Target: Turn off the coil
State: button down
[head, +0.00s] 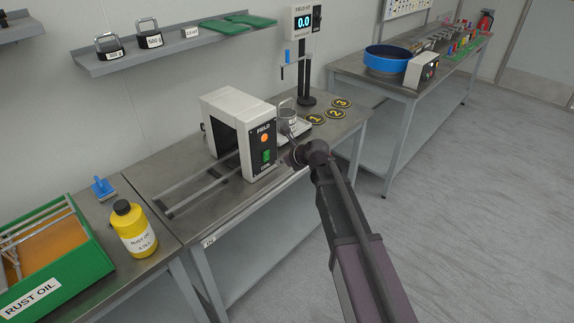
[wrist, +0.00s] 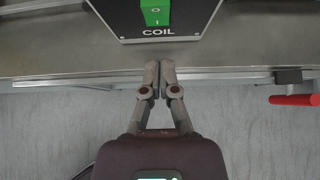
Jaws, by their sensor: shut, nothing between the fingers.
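The coil unit (head: 225,118) is a cream tunnel-shaped box on the middle steel table in the head view. Its black front panel (head: 262,150) reads FIELD and COIL. An orange lamp (head: 264,138) on it looks lit, above a green rocker switch (head: 266,156). In the wrist view the green switch (wrist: 156,12) shows at the top edge, with a 0 or I mark and COIL below it. My gripper (wrist: 160,68) is shut and empty, just below the panel and apart from the switch.
Rails (head: 190,195) run through the coil unit. Numbered discs (head: 326,114) lie farther right. A yellow rust oil bottle (head: 133,230) and green tray (head: 85,268) are left.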

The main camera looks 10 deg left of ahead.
aim_at(268, 156)
jog(key=shift+w+a+r+p, duration=0.1)
jog(key=shift+w+a+p, duration=0.25)
jog(key=shift+w+a, duration=0.55)
jog(key=shift+w+a+r, duration=0.1)
jog(key=shift+w+a, duration=0.25)
jog(key=shift+a, duration=0.4)
jog(key=shift+d, duration=0.1)
